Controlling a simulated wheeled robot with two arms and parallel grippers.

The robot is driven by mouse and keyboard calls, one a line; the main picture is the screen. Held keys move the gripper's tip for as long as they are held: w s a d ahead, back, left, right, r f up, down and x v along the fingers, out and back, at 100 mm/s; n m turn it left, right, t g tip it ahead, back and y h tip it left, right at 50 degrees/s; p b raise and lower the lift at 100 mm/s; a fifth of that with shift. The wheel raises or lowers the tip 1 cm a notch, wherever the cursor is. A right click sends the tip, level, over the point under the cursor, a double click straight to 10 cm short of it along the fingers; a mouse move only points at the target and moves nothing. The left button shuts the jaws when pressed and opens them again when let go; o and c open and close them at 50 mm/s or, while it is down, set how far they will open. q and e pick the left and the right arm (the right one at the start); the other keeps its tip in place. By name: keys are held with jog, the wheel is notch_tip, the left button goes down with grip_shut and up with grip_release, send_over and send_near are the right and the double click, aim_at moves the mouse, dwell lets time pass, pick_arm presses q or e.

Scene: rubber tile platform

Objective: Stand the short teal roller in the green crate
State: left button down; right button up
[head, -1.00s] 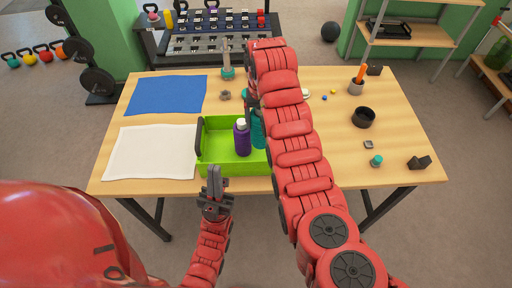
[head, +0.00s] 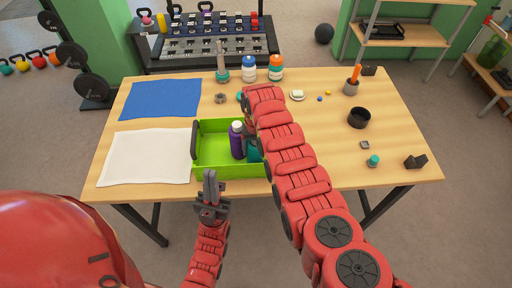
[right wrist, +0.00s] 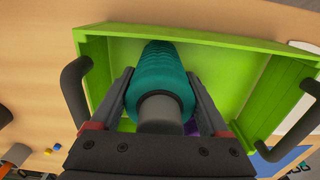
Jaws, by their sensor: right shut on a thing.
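The green crate (head: 230,172) stands near the table's front edge; its wall also shows in the right wrist view (right wrist: 215,38). My right gripper (right wrist: 163,92) is over the crate, its fingers shut on the short teal roller (right wrist: 158,72). The roller's grey end faces the wrist camera and its far end points into the crate. Whether it touches the floor I cannot tell. In the head view the teal roller (head: 254,151) shows partly beside my arm, right of a purple bottle. My left gripper (head: 211,187) is in front of the crate, empty; its finger gap is unclear.
A purple bottle (head: 236,141) stands in the crate, close to the roller. The crate's left part is clear. A white cloth (head: 150,156) and blue cloth (head: 160,99) lie to the left. Bottles (head: 276,68) stand behind; a black bowl (head: 359,118) is at right.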

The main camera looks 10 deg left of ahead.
jog(key=shift+f, duration=0.1)
jog(key=shift+f, duration=0.15)
jog(key=o, duration=1.4)
notch_tip(320, 180, up, 10)
jog(key=b, duration=0.2)
jog(key=shift+w+f+b, duration=0.1)
jog(key=shift+f+b, duration=0.1)
jog(key=shift+b, duration=0.1)
jog(key=shift+a+r+p, duration=0.1)
jog(key=shift+r+p, duration=1.25)
jog(key=shift+r, duration=0.15)
